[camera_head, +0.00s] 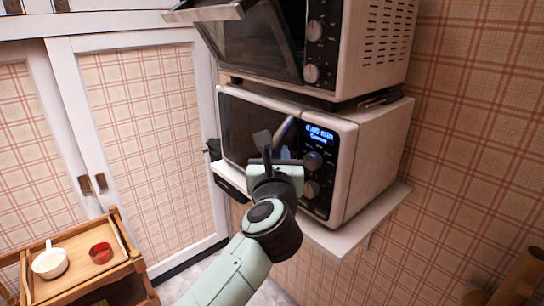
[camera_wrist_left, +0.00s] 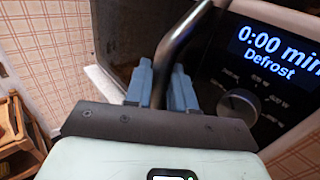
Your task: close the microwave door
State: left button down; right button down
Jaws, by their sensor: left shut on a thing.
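The white microwave (camera_head: 375,160) stands on a wall shelf, with a lit blue display on its control panel (camera_head: 318,150). Its dark door (camera_head: 240,125) looks flush or nearly flush with the front; I cannot tell whether it is fully shut. My left gripper (camera_head: 276,150) is at the door's right side, shut on the curved metal handle (camera_head: 286,128). In the left wrist view, the blue-grey fingers (camera_wrist_left: 163,85) sit on both sides of the handle (camera_wrist_left: 180,42), next to the dial and display. The gripper hides part of the door's lower right. My right gripper is not in view.
A toaster oven (camera_head: 360,35) sits on top of the microwave, its glass door (camera_head: 250,40) tilted open above my gripper. The white shelf (camera_head: 345,235) juts out below. A wooden cart (camera_head: 75,275) with a white bowl (camera_head: 50,262) and red cup (camera_head: 100,252) stands at lower left.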

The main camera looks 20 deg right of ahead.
pick_arm(q)
jog(key=shift+w+a+r, duration=0.1)
jog(key=shift+a+r, duration=0.05)
jog(key=shift+r, duration=0.1)
jog(key=c, duration=1)
grip_release()
jog(key=shift+w+d+f, duration=0.1)
jog(key=shift+w+d, duration=0.1)
jog(key=shift+c, duration=0.2)
jog(key=shift+w+d+f, duration=0.1)
jog(key=shift+w, duration=0.05)
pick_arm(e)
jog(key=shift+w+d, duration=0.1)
pick_arm(q)
jog(key=shift+d+f, duration=0.1)
jog(key=shift+f, duration=0.05)
jog(key=shift+s, duration=0.2)
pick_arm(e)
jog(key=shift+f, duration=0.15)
